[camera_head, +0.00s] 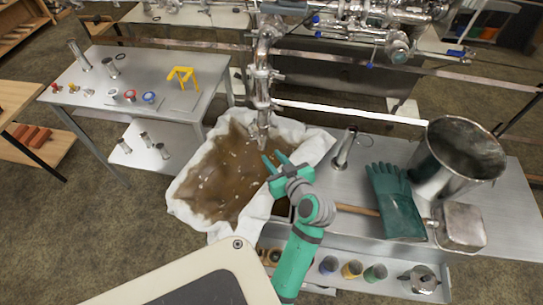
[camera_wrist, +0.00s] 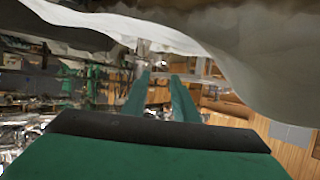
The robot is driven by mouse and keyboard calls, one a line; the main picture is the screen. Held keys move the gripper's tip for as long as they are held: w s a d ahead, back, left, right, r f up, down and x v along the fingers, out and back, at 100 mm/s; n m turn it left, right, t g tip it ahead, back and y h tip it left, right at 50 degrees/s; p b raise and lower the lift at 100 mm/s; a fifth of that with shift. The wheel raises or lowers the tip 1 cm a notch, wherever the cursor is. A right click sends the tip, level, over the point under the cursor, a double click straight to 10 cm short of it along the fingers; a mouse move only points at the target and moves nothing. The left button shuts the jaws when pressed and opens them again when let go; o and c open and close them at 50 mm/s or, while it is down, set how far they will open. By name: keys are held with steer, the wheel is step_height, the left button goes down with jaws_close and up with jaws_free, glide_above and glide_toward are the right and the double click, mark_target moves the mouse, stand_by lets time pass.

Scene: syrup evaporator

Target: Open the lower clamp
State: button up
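A steel vertical pipe (camera_head: 262,85) hangs down from the pipework, with its lower end over the cloth-lined tub. A clamp-like collar with side parts, apparently the lower clamp (camera_head: 262,104), sits on this pipe; whether it is shut is too small to tell. My green gripper (camera_head: 273,158) is below and slightly right of the collar, beside the pipe's lower end, over the tub. Its two fingers are apart, with nothing seen held between them. In the wrist view the fingers (camera_wrist: 160,82) are also spread. A blurred metallic piece shows beyond them; I cannot tell if it is the pipe.
The tub's white cloth (camera_head: 312,146) surrounds brown liquid and fills the top of the wrist view. A left table (camera_head: 150,75) holds small fittings.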

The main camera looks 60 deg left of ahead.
steer(key=shift+c, duration=0.2)
steer(key=c, duration=0.6)
steer(key=shift+w+a, duration=0.15)
steer(key=shift+a, duration=0.1)
jaws_close()
steer(key=w+a+r+g+h, duration=0.2)
steer(key=w+g+h, duration=0.1)
steer(key=w+h, duration=0.15)
steer(key=w+a+r+g+h, duration=0.2)
steer(key=w+a+h, duration=0.1)
steer(key=w, duration=0.3)
steer(key=s+a+f, duration=0.5)
steer(key=s+f, duration=0.2)
steer(key=shift+s+f+m, duration=0.2)
steer(key=shift+f+m, duration=0.05)
steer(key=shift+m, duration=0.05)
